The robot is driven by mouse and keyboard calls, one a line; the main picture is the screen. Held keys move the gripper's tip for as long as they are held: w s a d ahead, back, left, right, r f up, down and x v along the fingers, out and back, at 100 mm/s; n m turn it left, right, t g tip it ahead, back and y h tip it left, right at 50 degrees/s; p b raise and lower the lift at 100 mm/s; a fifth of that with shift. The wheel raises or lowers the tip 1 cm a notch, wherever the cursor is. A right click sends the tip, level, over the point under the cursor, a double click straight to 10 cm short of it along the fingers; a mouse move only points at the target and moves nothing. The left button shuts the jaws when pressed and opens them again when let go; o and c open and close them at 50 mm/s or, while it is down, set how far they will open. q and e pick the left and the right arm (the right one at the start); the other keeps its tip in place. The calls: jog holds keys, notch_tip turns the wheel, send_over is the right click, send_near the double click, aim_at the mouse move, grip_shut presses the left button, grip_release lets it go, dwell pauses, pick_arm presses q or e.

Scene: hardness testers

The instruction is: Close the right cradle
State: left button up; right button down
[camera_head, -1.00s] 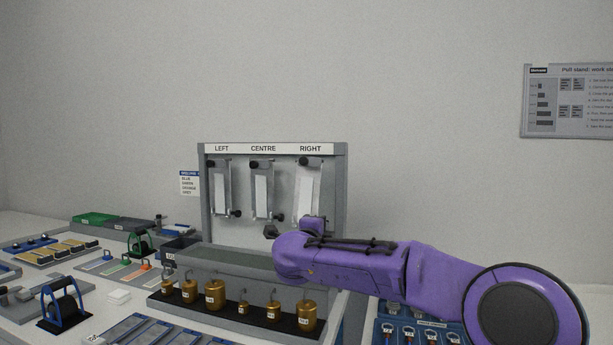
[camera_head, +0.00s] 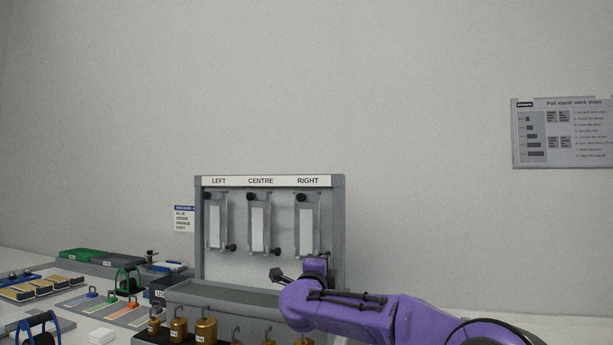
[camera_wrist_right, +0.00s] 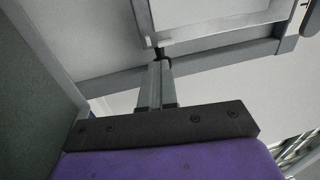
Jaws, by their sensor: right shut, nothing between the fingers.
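The right cradle (camera_head: 307,227) hangs under the RIGHT label on the grey stand (camera_head: 340,215). It looks about upright, lined up like the left cradle (camera_head: 216,225) and the centre cradle (camera_head: 259,227). A dark knob (camera_head: 326,254) shows at its lower right. My left gripper is not in view.
A grey trough (camera_head: 225,291) lies below the cradles, with several brass weights (camera_head: 206,330) in front. Trays (camera_head: 88,256) and a green-handled item (camera_head: 128,281) stand at left. A poster (camera_head: 562,133) hangs on the wall. The space above my right arm is clear.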

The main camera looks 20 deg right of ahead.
jog(key=shift+d+r, duration=0.1)
jog(key=shift+d, duration=0.05)
jog(key=v, duration=1.1)
jog(key=shift+w+b, duration=0.25)
jog(key=shift+b, duration=0.2)
